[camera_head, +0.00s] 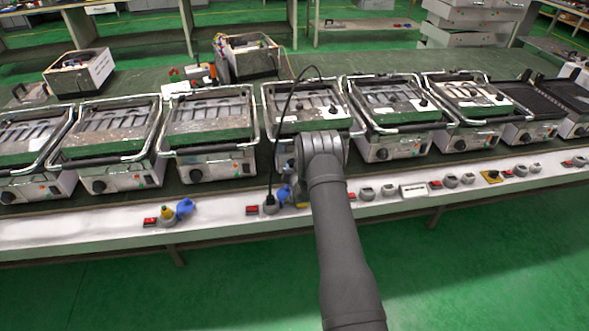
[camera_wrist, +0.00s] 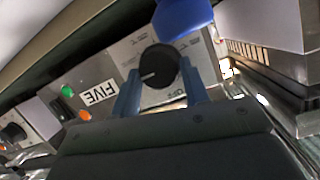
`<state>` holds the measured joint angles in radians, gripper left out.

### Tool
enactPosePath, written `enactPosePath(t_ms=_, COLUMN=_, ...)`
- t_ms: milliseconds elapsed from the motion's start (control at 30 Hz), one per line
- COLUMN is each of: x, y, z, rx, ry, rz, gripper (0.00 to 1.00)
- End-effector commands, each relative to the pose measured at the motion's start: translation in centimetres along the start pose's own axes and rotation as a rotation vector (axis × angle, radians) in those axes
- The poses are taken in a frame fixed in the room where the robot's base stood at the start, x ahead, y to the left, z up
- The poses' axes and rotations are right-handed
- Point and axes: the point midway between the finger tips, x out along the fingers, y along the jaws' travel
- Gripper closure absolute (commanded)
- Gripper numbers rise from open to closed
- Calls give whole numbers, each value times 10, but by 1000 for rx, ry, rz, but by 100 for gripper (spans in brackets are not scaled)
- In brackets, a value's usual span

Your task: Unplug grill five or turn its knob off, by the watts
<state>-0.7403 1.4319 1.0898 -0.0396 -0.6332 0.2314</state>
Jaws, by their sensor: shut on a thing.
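Grill five (camera_head: 312,121) is the silver grill in the middle of the row, behind my arm in the head view. In the wrist view its front panel carries an upside-down FIVE label (camera_wrist: 97,92), a green light (camera_wrist: 67,91) and an orange light (camera_wrist: 85,115). My gripper (camera_wrist: 158,76) is shut on the round black knob (camera_wrist: 159,65), one finger on each side. The knob has a pale pointer mark. In the head view my arm hides the knob. A black plug (camera_head: 270,206) with a cable sits in a bench-edge socket. No watt reading is legible.
Other grills stand close on both sides, such as the left neighbour (camera_head: 210,131) and right neighbour (camera_head: 393,117). A red switch (camera_head: 252,210) and blue socket cap (camera_head: 284,193) are beside the plug. The black cable (camera_head: 283,125) arches over the grill.

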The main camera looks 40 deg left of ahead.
Motion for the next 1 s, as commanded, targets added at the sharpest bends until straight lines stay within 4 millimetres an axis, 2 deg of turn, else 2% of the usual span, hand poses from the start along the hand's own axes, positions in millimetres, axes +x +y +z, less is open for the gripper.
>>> enactPosePath(t_ms=400, x=0, y=-1, z=1, rx=-184, ry=16, rz=58, gripper=81)
enactPosePath(t_ms=933, x=0, y=-1, z=1, rx=-208, ry=19, rz=67, gripper=81)
enactPosePath(t_ms=967, x=0, y=-1, z=1, rx=-208, ry=19, rz=67, gripper=57)
enactPosePath(t_ms=1000, x=0, y=-1, z=1, rx=-208, ry=19, rz=67, gripper=49)
